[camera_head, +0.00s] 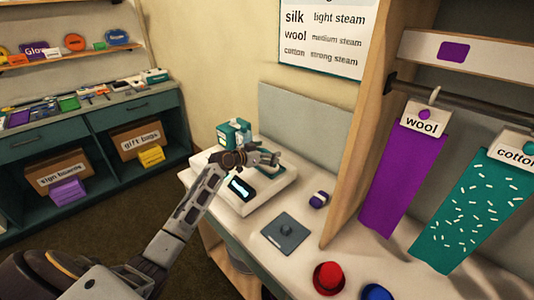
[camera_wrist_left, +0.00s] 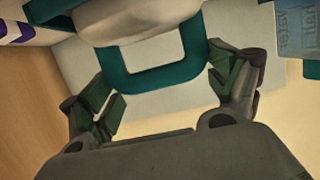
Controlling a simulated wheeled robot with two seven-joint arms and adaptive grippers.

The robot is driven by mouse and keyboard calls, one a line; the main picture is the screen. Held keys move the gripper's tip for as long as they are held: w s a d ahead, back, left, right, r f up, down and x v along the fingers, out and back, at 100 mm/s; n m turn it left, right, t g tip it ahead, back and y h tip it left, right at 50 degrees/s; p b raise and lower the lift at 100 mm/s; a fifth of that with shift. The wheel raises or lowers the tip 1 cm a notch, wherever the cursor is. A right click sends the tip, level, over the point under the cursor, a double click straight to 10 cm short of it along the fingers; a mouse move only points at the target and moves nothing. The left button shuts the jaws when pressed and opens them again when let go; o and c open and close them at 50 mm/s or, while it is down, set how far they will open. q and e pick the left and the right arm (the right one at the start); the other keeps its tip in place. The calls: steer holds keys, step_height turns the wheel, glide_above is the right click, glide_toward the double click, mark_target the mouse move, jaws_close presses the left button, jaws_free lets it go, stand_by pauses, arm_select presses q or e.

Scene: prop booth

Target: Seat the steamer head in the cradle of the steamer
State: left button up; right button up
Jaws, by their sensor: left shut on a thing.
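The steamer (camera_head: 273,186) is a white base on the counter, with a teal tank (camera_head: 233,133) at its back and a dark panel with a lit display on its front. My left gripper (camera_head: 268,157) is over the base. The handle joins a pale rounded body (camera_wrist_left: 130,20), which appears to be the steamer head. In the head view my gripper mostly hides the head, and I cannot make out the cradle. My right gripper is not in view.
A dark square plate (camera_head: 287,231) and a purple-and-white striped item (camera_head: 318,199) lie right of the steamer. Red (camera_head: 328,278) and blue (camera_head: 376,293) hats sit at the front. Purple (camera_head: 402,172) and teal (camera_head: 472,215) cloths hang at right. A grey panel (camera_head: 300,127) stands behind.

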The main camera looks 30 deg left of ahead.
arm_select(q)
steer(key=shift+r, duration=0.1)
steer(key=o, duration=1.5)
